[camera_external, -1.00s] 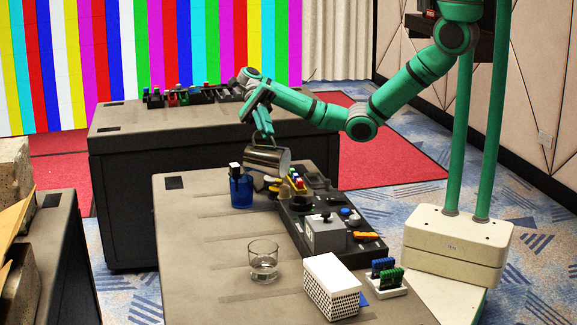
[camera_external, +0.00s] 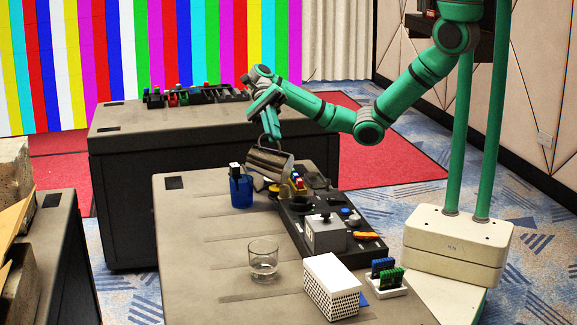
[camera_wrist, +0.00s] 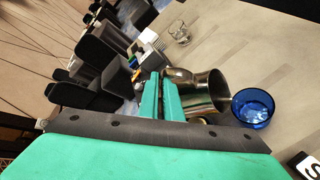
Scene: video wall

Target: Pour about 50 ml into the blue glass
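My gripper (camera_external: 270,136) is shut on the handle of a shiny metal pitcher (camera_external: 272,164). The pitcher is held above the table, tilted, its mouth facing left toward the blue glass (camera_external: 242,190). The blue glass stands upright on the table, just left of and below the mouth. In the wrist view the green fingers (camera_wrist: 160,96) close at the handle of the pitcher (camera_wrist: 203,92), and the blue glass (camera_wrist: 252,108) is beside its rim. I see no stream of liquid, and the level in the blue glass cannot be told.
A clear glass (camera_external: 263,262) stands nearer on the table (camera_external: 205,255). A black control panel (camera_external: 375,246) with buttons and a grey joystick box (camera_external: 325,236) lies to the right. A white perforated box (camera_external: 331,288) is in front. The table's left side is mostly clear.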

